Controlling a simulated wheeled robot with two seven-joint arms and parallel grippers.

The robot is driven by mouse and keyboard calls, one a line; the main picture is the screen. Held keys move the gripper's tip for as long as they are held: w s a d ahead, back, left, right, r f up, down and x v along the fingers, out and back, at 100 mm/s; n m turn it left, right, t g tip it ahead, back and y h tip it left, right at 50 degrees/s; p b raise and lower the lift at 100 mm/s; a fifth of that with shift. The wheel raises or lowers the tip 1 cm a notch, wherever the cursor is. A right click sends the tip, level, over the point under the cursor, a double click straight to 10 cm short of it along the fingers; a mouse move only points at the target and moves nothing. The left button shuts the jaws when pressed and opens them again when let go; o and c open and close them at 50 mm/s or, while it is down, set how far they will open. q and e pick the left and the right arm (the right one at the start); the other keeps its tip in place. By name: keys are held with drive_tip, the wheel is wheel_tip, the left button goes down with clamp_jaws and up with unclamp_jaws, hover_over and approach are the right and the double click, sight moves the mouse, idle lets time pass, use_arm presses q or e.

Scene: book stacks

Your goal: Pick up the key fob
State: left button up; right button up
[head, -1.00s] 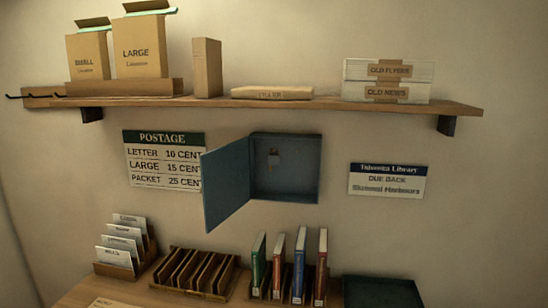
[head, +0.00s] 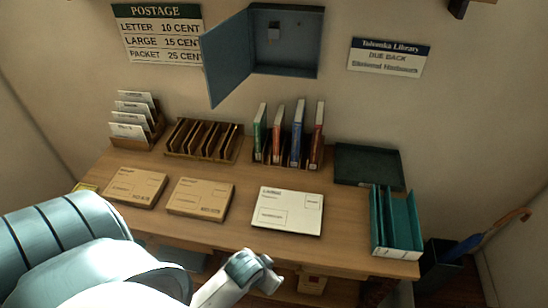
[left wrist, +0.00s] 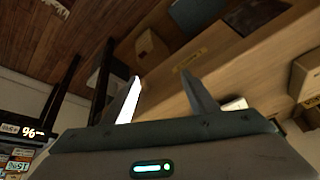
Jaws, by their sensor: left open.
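The cabinet's door (head: 226,57) stands swung out to the left. My left gripper (left wrist: 161,76) is open and empty in the left wrist view, its two fingers apart. In the head view my left arm comes in from the lower left, low in front of the desk and far below the cabinet; its fingers are not clear there. My right gripper is in neither view.
The desk (head: 235,237) holds tan packets (head: 200,198), a white parcel (head: 288,211), upright books (head: 298,135), card racks, a dark tray (head: 368,166) and a teal file holder (head: 395,222). An umbrella (head: 490,235) stands at right.

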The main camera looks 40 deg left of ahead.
use_arm(q)
wheel_tip(320, 180, up, 8)
drive_tip(key=w+a+p, duration=0.1)
drive_tip(key=w, duration=0.1)
drive_tip(key=w+a+r+n+t+y+p, duration=0.15)
drive_tip(key=w+a+r+t, duration=0.25)
drive_tip(key=w+a+r, duration=0.6)
drive_tip(key=w+a+r+n+t+y, duration=0.25)
drive_tip(key=w+a+r, duration=0.25)
drive_tip(key=w+r, duration=0.75)
drive_tip(key=w+a+r+n+t+y, duration=0.1)
drive_tip(key=w+a+r+t, duration=0.1)
drive_tip(key=a+r, duration=0.3)
drive_tip(key=w+a+r+n+t+y, duration=0.1)
drive_tip(key=w+a+r, duration=0.4)
drive_tip(key=r, duration=0.8)
drive_tip(key=shift+w+a+r+n+t+y, duration=0.15)
drive_tip(key=shift+w+a+n+t+y, duration=0.2)
drive_tip(key=shift+t+y, duration=0.25)
drive_tip(key=shift+d, duration=0.1)
